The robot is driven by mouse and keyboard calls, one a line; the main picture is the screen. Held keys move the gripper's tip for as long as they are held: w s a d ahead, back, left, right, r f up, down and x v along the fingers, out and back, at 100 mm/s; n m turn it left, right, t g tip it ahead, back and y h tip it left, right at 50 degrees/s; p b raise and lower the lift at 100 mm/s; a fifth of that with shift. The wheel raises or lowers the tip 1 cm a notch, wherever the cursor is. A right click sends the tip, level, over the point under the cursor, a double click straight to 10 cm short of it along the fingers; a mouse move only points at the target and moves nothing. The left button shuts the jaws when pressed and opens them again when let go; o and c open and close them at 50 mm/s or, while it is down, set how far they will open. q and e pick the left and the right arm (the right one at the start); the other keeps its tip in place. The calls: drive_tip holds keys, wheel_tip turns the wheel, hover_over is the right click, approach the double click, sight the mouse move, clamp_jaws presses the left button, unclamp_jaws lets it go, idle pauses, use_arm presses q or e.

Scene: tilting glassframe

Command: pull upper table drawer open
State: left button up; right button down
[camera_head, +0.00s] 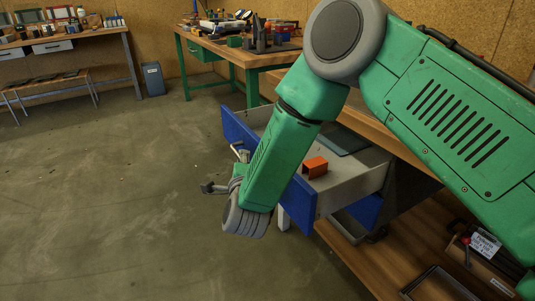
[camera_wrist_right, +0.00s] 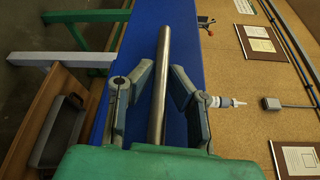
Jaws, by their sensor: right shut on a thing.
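The upper table drawer (camera_head: 345,184) has a blue front and light grey walls. It stands well out from the wooden table, and its inside shows in the head view. My right gripper (camera_head: 224,172) is at the outer side of the blue front, partly hidden by my forearm. In the right wrist view, a metal bar handle (camera_wrist_right: 160,85) runs along the blue drawer front (camera_wrist_right: 180,20). The right gripper's fingers (camera_wrist_right: 163,78) lie on both sides of the bar, shut on it. My left gripper is in neither view.
An orange block (camera_head: 315,167) and a flat dark item (camera_head: 342,139) lie in the drawer. A blue lower drawer (camera_head: 367,209) and a wooden shelf (camera_head: 350,258) are below. Other workbenches stand behind. The floor (camera_head: 120,200) at left is clear.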

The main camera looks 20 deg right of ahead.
drive_tip(key=a, duration=0.7)
drive_tip(key=shift+s+f, duration=0.4)
drive_tip(key=shift+s, duration=0.05)
drive_tip(key=c, duration=1.6)
unclamp_jaws()
drive_tip(key=shift+a, duration=0.65)
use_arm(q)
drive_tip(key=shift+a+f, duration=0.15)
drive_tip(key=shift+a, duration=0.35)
use_arm(e)
drive_tip(key=shift+o, duration=0.2)
drive_tip(key=v, duration=1.1)
drive_tip(key=shift+s+r, duration=0.25)
drive_tip(key=shift+s, duration=0.15)
drive_tip(key=shift+a, duration=0.1)
